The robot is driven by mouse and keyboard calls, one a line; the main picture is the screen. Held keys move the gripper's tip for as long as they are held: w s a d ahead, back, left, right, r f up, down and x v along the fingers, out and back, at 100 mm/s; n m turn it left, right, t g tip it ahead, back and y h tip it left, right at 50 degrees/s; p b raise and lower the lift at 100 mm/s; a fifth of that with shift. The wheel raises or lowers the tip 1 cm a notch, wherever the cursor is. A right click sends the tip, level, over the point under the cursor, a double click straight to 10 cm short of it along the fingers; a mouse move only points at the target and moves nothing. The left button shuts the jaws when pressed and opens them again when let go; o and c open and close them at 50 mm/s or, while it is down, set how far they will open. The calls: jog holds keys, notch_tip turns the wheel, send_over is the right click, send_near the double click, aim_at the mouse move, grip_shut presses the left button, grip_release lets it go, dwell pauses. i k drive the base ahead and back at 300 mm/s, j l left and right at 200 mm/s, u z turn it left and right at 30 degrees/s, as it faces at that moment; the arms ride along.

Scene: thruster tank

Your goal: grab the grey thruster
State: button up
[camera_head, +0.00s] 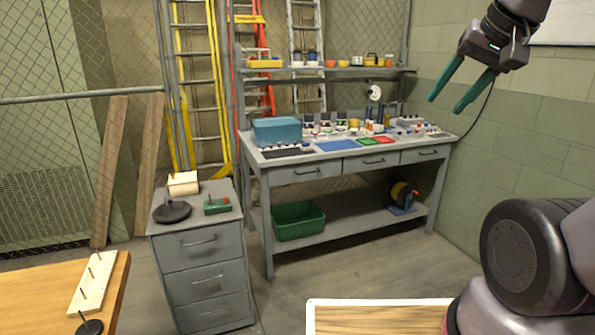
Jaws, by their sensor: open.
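I cannot pick out a grey thruster for certain in the head view. A dark round base with a thin upright post (172,212) sits on top of the grey drawer cabinet (201,268). A similar dark round piece (89,327) is at the lower left on the wooden table, partly cut off by the frame. My gripper (446,104) is at the upper right, its two teal fingers apart and pointing down and left. Nothing is between the fingers. It is high up and well apart from the cabinet and the workbench.
A grey workbench (287,164) with a blue box (277,131) and many small items stands at the back. A green bin (298,221) sits on its lower shelf. A pegged board (92,284) lies on the wooden table (35,288). Floor between is clear.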

aim_at(296, 53)
jog(key=i+l+u, duration=0.1)
jog(key=i+u, duration=0.2)
jog(key=i, duration=1.2)
jog(key=i+j, duration=0.1)
jog(key=i, duration=0.6)
jog(key=i+l, duration=0.25)
jog(key=i+l+u, duration=0.35)
jog(key=l, duration=0.3)
jog(key=i+l+u, duration=0.15)
jog(key=l, duration=0.2)
jog(key=i+l+u, duration=0.2)
jog(key=l, duration=0.15)
jog(key=u, duration=0.8)
